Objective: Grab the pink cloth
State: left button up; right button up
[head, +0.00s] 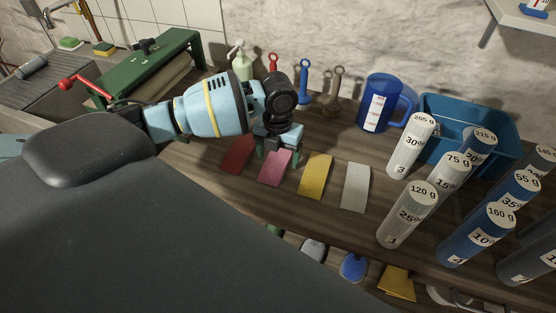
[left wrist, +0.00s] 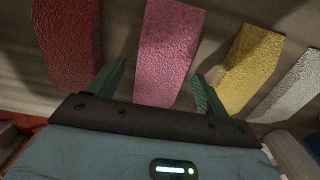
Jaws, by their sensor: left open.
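The pink cloth (head: 275,168) lies flat on the wooden counter, between the red cloth (head: 238,155) and the yellow cloth (head: 315,176). My left gripper (head: 277,152) is above the far end of the pink cloth and hides part of it. In the left wrist view the pink cloth (left wrist: 166,50) runs between the two green fingers (left wrist: 158,92). The fingers are open, with nothing held between them. Whether they touch the counter cannot be told. My right gripper is not in view.
A white cloth (head: 355,187) lies right of the yellow one. A blue jug (head: 384,103), a blue bin (head: 505,130) and several labelled cylinders (head: 410,145) stand to the right. A green press with a red handle (head: 150,65) is at the left. Hand tools (head: 304,82) stand behind.

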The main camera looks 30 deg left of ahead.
aim_at(278, 158)
pick_arm(q)
jog(key=c, duration=1.1)
jog(key=shift+r, duration=0.5)
notch_tip(278, 158, up, 2)
jog(key=shift+r, duration=0.15)
jog(key=s+a, duration=0.1)
jog(key=s, duration=0.4)
jog(key=s+a+r, duration=0.1)
jog(key=s+a, duration=0.1)
jog(key=s, duration=0.3)
jog(key=s+a, duration=0.1)
jog(key=s, duration=0.4)
jog(key=shift+s+a+r, duration=0.15)
jog(key=shift+a+r, duration=0.15)
jog(key=shift+a, duration=0.05)
